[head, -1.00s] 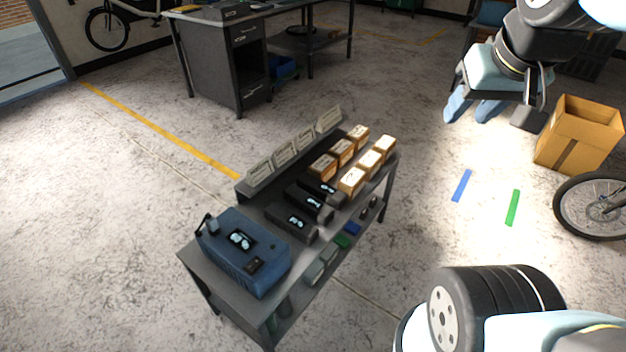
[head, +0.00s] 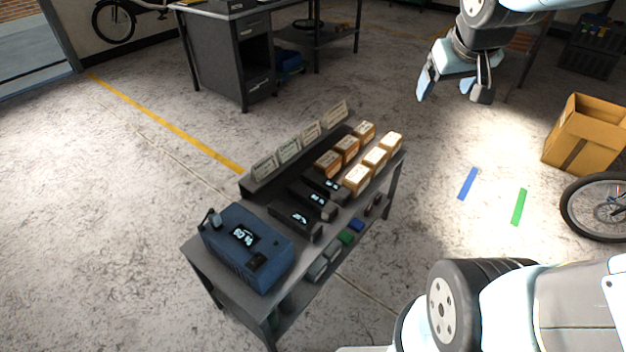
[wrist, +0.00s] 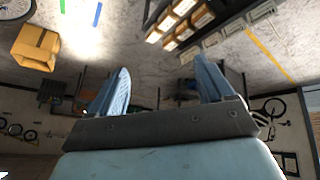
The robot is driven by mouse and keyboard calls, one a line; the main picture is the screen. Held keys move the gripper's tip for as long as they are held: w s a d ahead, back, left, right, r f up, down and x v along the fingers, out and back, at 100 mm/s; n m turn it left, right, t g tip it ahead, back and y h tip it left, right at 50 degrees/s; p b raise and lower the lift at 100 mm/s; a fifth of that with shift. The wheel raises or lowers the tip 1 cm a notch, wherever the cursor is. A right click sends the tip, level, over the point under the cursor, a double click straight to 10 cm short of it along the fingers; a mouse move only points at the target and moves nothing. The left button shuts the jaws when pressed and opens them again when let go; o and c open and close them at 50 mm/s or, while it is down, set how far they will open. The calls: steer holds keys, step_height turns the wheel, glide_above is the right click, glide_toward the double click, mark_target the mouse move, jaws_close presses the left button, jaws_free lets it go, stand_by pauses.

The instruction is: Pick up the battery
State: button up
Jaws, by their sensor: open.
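Several dark items stand on a grey cart (head: 206,262) in the head view. Three black blocks with lit displays lie in a row, a near one (head: 296,220), a middle one (head: 314,200) and a far one (head: 326,186); they look like batteries, but I cannot tell which is meant. A blue box with a display and a handle (head: 246,250) sits at the cart's near end. My gripper (head: 452,92) is open and empty, in the air to the upper right of the cart, well apart from the blocks. Its two blue fingers also show spread in the wrist view (wrist: 160,75).
Small tan boxes (head: 357,180) and upright cards (head: 289,150) stand at the cart's far end. A cardboard box (head: 585,135) and a bike wheel (head: 598,205) are at right. A desk (head: 230,60) is behind. Blue and green strips mark open floor.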

steer(key=w+a+f+n+t+y, duration=0.1)
steer(key=w+a+f+n, duration=0.15)
steer(key=w+f, duration=0.85)
steer(key=w+a+f+n+y, duration=0.15)
steer(key=w+f+n, duration=0.25)
steer(key=w+f, duration=0.75)
steer(key=n+y, duration=0.3)
steer(key=y, duration=0.5)
glide_toward(313, 197)
steer(key=shift+m, duration=0.25)
steer(key=x, duration=0.5)
steer(key=shift+w+a+r, duration=0.15)
steer(key=shift+w+a, duration=0.05)
steer(key=shift+w, duration=0.35)
steer(key=x, duration=0.3)
steer(key=shift+a+f, duration=0.25)
steer(key=shift+f, duration=0.3)
steer(key=shift+w+a+f, duration=0.3)
steer(key=shift+a, duration=0.15)
